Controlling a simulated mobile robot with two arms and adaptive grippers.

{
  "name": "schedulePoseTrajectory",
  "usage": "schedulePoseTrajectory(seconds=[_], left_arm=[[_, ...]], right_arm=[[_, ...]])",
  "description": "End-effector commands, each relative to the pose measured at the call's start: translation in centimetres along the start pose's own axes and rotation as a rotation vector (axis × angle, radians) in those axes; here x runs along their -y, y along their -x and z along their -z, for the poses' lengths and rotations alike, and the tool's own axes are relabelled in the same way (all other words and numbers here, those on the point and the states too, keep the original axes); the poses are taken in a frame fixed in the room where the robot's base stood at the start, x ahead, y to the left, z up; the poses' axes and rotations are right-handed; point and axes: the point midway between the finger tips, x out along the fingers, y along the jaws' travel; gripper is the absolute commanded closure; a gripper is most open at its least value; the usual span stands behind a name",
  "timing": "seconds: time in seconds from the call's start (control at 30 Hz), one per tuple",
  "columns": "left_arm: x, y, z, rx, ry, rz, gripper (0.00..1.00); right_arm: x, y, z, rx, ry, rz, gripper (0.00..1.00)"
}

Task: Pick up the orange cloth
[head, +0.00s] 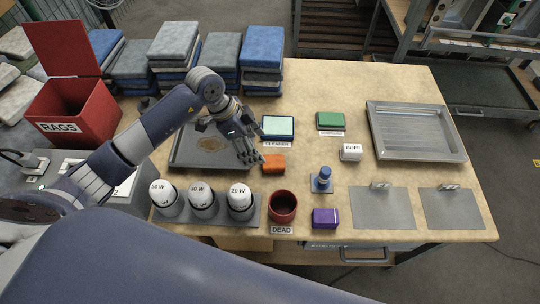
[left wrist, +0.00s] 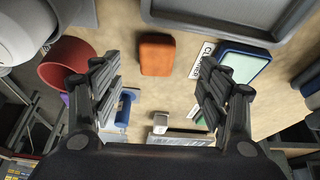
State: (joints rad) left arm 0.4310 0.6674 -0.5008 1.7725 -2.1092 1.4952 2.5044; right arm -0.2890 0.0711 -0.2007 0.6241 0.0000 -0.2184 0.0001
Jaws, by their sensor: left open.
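The orange cloth (head: 273,164) is a small folded block lying on the wooden table, just below the cleaner pad. My left gripper (head: 252,157) is above the table beside the cloth's upper left, with its fingers pointing down toward it. In the left wrist view the cloth (left wrist: 157,54) lies on bare wood beyond the two spread fingers (left wrist: 158,80), roughly centred between them. The gripper is open and empty, and I see no contact with the cloth. My right gripper is not in view.
A grey tray (head: 181,157) lies under my left arm. A cleaner pad (head: 278,122), red pot (head: 283,204), blue-handled stamp (head: 322,179) and purple block (head: 325,218) surround the cloth. White-topped cylinders (head: 240,198) stand left of the pot. Bare table lies right of the cloth.

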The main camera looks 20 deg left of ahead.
Motion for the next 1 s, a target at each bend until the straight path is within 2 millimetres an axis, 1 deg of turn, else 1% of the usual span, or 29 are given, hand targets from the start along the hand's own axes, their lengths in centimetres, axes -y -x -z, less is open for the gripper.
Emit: schedulePoseTrajectory(seconds=[0.03,0.1,0.2,0.33,0.43,0.57,0.6,0.7,0.8,0.97,1.0], left_arm=[[-0.2,-0.9,0.1,0.0,0.002,-0.005,0.31],[-0.1,-2.0,0.1,0.0,0.002,-0.004,0.31],[0.0,-3.2,0.1,-0.001,0.001,-0.002,0.31],[0.0,-4.0,0.2,0.0,0.0,-0.001,0.31],[-0.1,-5.0,0.7,-0.001,0.001,-0.003,0.31],[0.0,-6.9,1.5,0.0,0.0,-0.003,0.31],[0.0,-7.7,1.3,0.001,0.002,-0.003,0.31],[0.1,-8.7,1.3,0.001,0.002,-0.002,0.31],[0.1,-9.1,1.2,0.001,0.0,0.0,0.31],[0.1,-9.1,1.2,0.001,0.0,0.0,0.31],[0.1,-9.1,1.2,0.001,0.0,0.0,0.33]], right_arm=[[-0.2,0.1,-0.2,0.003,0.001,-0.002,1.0],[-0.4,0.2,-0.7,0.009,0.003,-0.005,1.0],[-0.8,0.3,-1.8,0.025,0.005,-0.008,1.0],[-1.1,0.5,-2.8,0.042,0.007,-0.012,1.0],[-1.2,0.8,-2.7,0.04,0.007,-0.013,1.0],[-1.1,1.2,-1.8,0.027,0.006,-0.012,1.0],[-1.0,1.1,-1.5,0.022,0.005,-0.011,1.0],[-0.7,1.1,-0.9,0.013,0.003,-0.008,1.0],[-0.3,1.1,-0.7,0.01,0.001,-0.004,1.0],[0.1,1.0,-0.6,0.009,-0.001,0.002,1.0],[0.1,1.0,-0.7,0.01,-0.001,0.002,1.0]])
